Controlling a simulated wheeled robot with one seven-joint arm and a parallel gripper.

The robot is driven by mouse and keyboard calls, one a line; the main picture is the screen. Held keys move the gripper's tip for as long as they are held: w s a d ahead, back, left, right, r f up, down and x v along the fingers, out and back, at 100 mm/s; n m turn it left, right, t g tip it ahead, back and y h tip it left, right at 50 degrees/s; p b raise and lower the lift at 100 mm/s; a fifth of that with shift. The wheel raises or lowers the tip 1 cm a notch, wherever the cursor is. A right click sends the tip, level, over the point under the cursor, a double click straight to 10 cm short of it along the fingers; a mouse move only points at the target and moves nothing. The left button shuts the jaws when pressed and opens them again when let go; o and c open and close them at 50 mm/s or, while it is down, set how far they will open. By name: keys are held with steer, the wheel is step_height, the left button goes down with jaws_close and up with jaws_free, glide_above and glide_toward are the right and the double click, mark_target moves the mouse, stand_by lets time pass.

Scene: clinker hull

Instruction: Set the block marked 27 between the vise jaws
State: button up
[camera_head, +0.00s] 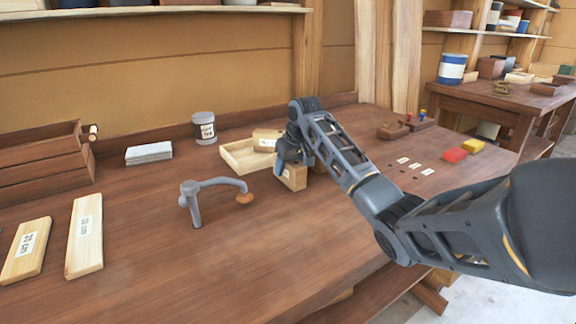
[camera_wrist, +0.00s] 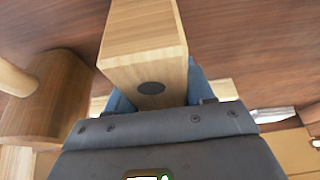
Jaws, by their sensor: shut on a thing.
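My gripper (camera_head: 288,160) is shut on a light wooden block (camera_head: 294,180), at or just above the bench top, in front of a shallow wooden tray. In the wrist view the block (camera_wrist: 142,42) sits between the blue fingers, with a dark round spot on its near end. No number can be read on it.
A grey holdfast-like arm (camera_head: 213,185) stands left of my gripper. The shallow tray (camera_head: 240,157), a grey can (camera_head: 204,128) and a pale stack (camera_head: 149,153) are behind. The bench's front middle is clear.

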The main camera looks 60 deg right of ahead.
steer(key=o, duration=1.3)
